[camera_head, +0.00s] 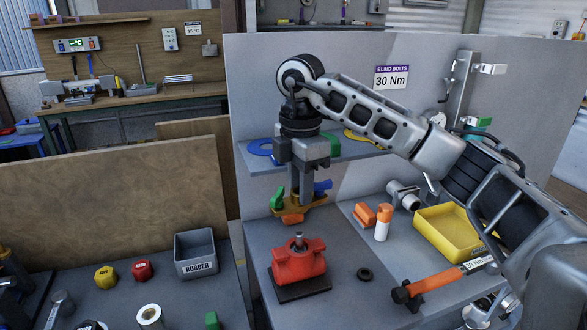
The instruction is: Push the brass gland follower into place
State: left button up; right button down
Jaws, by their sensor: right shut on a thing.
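The red valve body (298,262) sits on a dark base plate (304,289) on the grey bench, with a short grey stem standing up from its top. My right gripper (301,194) points down above it and is shut on the brass gland follower (316,207), a flat brass-yellow piece. The follower is clear of the stem tip by a small gap. Green, blue and orange parts show around the fingertips; I cannot tell what they belong to. My left gripper is not in view.
A black ring (365,274) lies right of the valve. An orange-handled tool (436,281), a white-and-orange bottle (383,222) and a yellow tray (450,236) are farther right. A grey bin marked rubber (196,255) stands left. A shelf (345,154) with rings is behind my gripper.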

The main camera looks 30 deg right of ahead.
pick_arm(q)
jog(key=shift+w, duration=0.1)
pick_arm(e)
jog(key=shift+w+d+r+m, duration=0.2)
jog(key=shift+r+m, duration=0.15)
jog(key=shift+m, duration=0.55)
notch_tip(320, 180, down, 5)
jog(key=b, duration=0.3)
jog(key=shift+r, duration=0.2)
jog(key=shift+f, duration=0.55)
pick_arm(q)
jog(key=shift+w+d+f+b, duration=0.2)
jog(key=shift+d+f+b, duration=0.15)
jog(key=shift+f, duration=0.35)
pick_arm(e)
jog(key=shift+f, duration=0.1)
